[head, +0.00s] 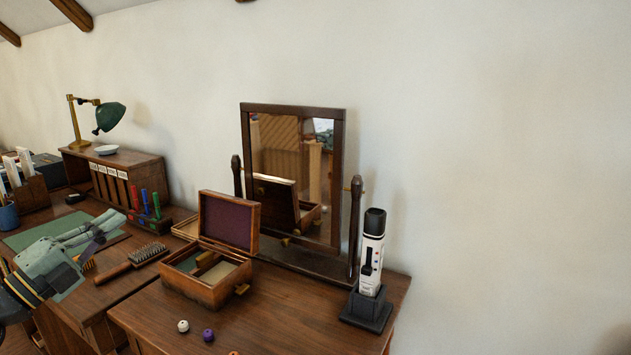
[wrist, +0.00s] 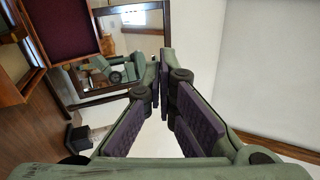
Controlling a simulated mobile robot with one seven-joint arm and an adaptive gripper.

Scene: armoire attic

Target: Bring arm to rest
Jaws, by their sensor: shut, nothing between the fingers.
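My gripper (head: 112,222) is at the left of the head view, on the end of my arm, above the desk with the green mat. Its grey-green fingers with purple pads point to the right and slightly up. In the wrist view the fingers (wrist: 162,72) come together at their tips, with nothing held between them. The mirror (wrist: 137,47) stands beyond the fingers in the wrist view and shows a reflection of grey-green parts. The gripper appears clear of the objects around it.
An open wooden box (head: 209,293) with a raised lid stands before the mirror (head: 290,155). A white device (head: 371,262) stands upright in a dark base at right. A brush (head: 148,253), a pen rack (head: 147,222) and a lamp (head: 108,117) are near my arm. Small balls (head: 208,335) lie in front.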

